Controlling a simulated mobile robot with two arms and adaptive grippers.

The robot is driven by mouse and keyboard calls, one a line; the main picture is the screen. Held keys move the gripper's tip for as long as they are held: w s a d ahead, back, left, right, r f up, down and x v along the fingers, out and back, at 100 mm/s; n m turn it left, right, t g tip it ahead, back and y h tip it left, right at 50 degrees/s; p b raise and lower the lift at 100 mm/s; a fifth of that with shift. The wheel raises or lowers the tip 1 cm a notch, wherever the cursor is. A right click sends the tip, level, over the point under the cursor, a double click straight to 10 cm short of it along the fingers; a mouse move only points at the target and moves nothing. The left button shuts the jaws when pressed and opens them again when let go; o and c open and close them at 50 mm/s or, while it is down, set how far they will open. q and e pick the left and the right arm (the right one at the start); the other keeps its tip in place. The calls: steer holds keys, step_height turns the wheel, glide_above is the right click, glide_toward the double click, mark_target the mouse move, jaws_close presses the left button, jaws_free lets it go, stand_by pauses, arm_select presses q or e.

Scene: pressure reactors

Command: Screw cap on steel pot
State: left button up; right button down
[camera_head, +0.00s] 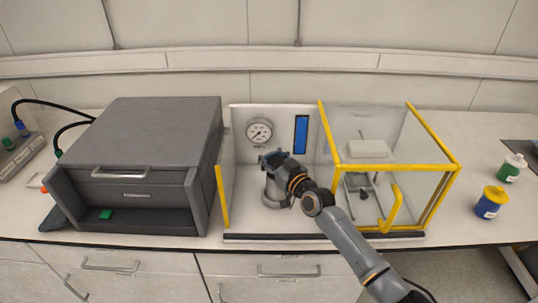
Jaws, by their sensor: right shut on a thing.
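The steel pot (270,193) stands upright in the open bay between the grey cabinet and the yellow-framed glass enclosure. My right gripper (271,159) is directly above the pot's top, its arm reaching in from the lower right. It is shut on the cap, which the gripper mostly hides. I cannot tell whether the cap touches the pot's rim or how it sits on the thread. My left gripper is not in view.
A pressure gauge (259,132) and blue panel (301,134) are on the bay's back wall. The grey cabinet (150,140) stands left, the yellow-framed enclosure (409,168) right. Blue (489,205) and green (509,172) jars stand far right.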

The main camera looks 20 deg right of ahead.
steer(key=shift+f, duration=0.15)
steer(key=shift+c, duration=2.2)
jaws_free()
steer(key=v, duration=0.7)
steer(key=shift+s+d, duration=0.15)
steer(key=shift+s, duration=0.15)
steer(key=shift+s, duration=0.1)
